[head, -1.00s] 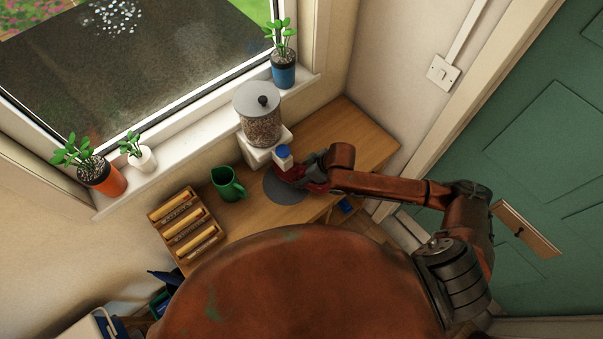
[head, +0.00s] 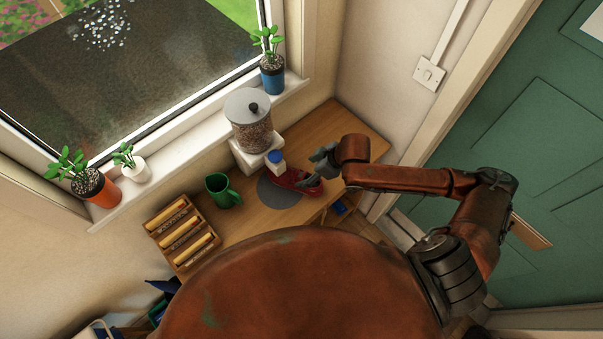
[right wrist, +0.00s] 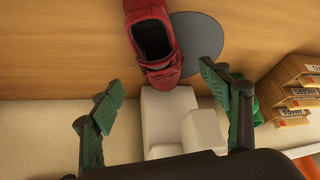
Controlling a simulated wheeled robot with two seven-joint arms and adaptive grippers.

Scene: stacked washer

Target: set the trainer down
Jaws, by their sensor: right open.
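The red trainer (head: 299,179) rests on the wooden desk, overlapping the edge of the round grey mat (head: 277,194). In the right wrist view the trainer (right wrist: 152,42) shows its dark opening and strap, and part of the mat (right wrist: 197,42) lies to its right. My right gripper (head: 321,165) is at the trainer's right end in the head view. Its fingers (right wrist: 160,92) are spread wide in the wrist view, with nothing held between them. The gripper hides a little of the trainer in the head view. My left gripper is not in view.
A dispenser (head: 249,122) with a white base and blue-topped spout (head: 275,160) stands close behind the trainer. A green mug (head: 220,190) and a wooden rack (head: 180,232) stand to the left. The desk's back right part (head: 325,125) is clear.

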